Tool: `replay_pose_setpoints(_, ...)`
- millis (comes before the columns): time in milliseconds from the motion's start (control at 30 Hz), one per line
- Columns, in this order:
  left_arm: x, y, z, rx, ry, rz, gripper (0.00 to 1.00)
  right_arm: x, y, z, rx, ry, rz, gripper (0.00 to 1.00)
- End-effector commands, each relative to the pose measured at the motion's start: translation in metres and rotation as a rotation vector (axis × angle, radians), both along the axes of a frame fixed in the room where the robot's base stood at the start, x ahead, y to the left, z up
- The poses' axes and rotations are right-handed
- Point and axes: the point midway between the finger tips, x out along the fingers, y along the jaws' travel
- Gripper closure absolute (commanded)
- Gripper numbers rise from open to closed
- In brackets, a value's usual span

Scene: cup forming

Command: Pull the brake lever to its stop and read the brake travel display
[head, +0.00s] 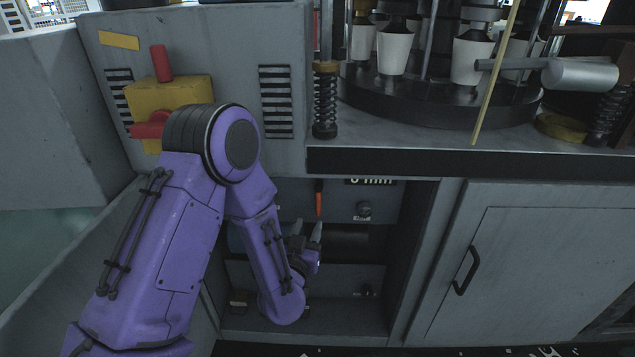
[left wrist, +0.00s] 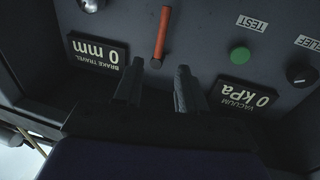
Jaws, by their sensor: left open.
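The brake lever is an orange-red bar (head: 319,197) inside the open lower compartment. In the left wrist view the lever (left wrist: 161,33) shows with its free end between my fingertips in the picture; I cannot tell whether they touch. My left gripper (head: 307,230) is open and empty, just below the lever in the head view; its two dark fingers also show in the left wrist view (left wrist: 160,68). The brake travel display (left wrist: 98,52) appears upside down there and reads 0 mm. In the head view its top is partly hidden (head: 370,181). My right gripper is not in view.
A vacuum display (left wrist: 247,97) reads 0 kPa, near a green TEST button (left wrist: 240,55) and a black knob (left wrist: 299,74). The cabinet overhang (head: 400,162) lies above the compartment. A closed door (head: 510,260) is to the right. A yellow box with red knobs (head: 180,95) is above.

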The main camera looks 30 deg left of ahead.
Motion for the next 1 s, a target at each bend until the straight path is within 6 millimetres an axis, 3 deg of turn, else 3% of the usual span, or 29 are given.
replay_pose_setpoints(500, 0.089, 0.033, -0.003, -0.002, -0.001, 0.001, 0.59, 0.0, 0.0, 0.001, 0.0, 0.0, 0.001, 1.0)
replay_pose_setpoints(833, 0.095, 0.036, -0.003, -0.001, 0.001, 0.0, 0.59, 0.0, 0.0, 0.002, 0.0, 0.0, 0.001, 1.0)
replay_pose_setpoints(867, 0.095, 0.036, -0.003, -0.001, 0.001, 0.0, 0.66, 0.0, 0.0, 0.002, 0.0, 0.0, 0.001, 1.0)
replay_pose_setpoints(967, 0.095, 0.035, -0.003, -0.002, 0.002, 0.0, 0.99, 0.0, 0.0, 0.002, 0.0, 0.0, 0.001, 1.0)
replay_pose_setpoints(1000, 0.095, 0.035, -0.003, -0.002, 0.002, 0.0, 1.0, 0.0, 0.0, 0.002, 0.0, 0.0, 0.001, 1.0)
